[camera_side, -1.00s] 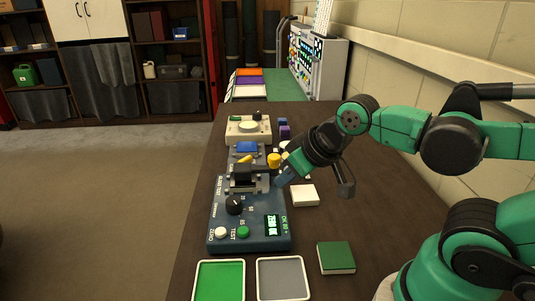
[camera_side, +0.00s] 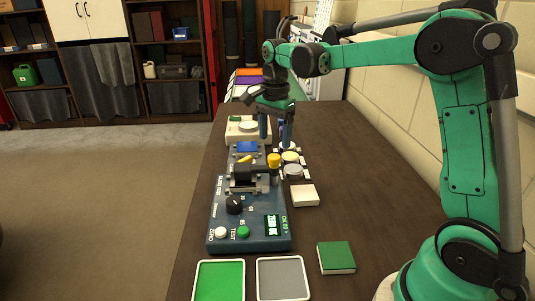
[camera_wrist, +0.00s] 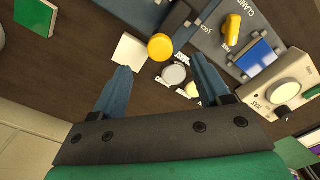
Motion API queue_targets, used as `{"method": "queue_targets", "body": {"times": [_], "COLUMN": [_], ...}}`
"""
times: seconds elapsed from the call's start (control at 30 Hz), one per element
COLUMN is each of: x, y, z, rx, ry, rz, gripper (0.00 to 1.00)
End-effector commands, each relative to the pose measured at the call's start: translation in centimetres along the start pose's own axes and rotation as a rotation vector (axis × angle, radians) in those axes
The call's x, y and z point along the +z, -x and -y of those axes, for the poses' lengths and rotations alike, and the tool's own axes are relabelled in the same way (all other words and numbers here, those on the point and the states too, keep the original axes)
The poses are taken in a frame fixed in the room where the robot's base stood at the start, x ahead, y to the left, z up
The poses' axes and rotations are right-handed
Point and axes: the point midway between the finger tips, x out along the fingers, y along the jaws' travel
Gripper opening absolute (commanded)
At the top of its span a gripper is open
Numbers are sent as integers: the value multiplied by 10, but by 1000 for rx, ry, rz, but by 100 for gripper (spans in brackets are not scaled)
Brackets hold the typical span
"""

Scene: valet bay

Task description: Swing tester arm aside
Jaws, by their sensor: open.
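The blue-grey tester (camera_side: 228,222) lies along the table, with a dark knob, two buttons and a lit green display. Its black arm (camera_side: 245,172) lies across the body, with a round yellow knob (camera_side: 273,160) at its right end. The yellow knob shows in the wrist view (camera_wrist: 160,46), beyond the gap between my fingers. My gripper (camera_side: 276,143) points down beyond the yellow knob, above the far part of the tester. In the wrist view its two blue fingers (camera_wrist: 160,65) are apart, with nothing held between them.
Small round discs (camera_side: 293,171) lie right of the tester, near a white square block (camera_side: 305,195). A cream device (camera_side: 248,130) stands behind the tester. Green (camera_side: 222,263) and grey (camera_side: 283,261) trays and a green block (camera_side: 336,258) are in front. The table's right side is clear.

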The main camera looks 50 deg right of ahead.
Motion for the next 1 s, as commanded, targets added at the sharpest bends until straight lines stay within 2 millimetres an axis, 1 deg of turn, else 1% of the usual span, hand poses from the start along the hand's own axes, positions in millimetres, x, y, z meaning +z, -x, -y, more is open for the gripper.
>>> {"method": "queue_targets", "body": {"times": [0.3, 0.4, 0.53, 0.73, 0.77, 0.8, 0.87, 0.9, 0.97, 1.0], "x": [0, 0, 0, 0, 0, 0, 0, 0, 0, 0], "y": [-39, -48, -54, -54, -54, -54, -54, -54, -54, -54], "z": [0, 0, 0, 0, 0, 0, 0, 0, 0, 0], "rx": [1, 0, -1, -1, -1, -1, -1, -1, -1, -1], "ry": [-5, -4, -4, -3, -3, -3, -3, -3, -3, -3], "rz": [-1, -1, -1, -1, -1, -1, -1, -1, -1, -1], "gripper": [69, 69, 69, 69, 64, 52, 35, 24, 7, 0]}}
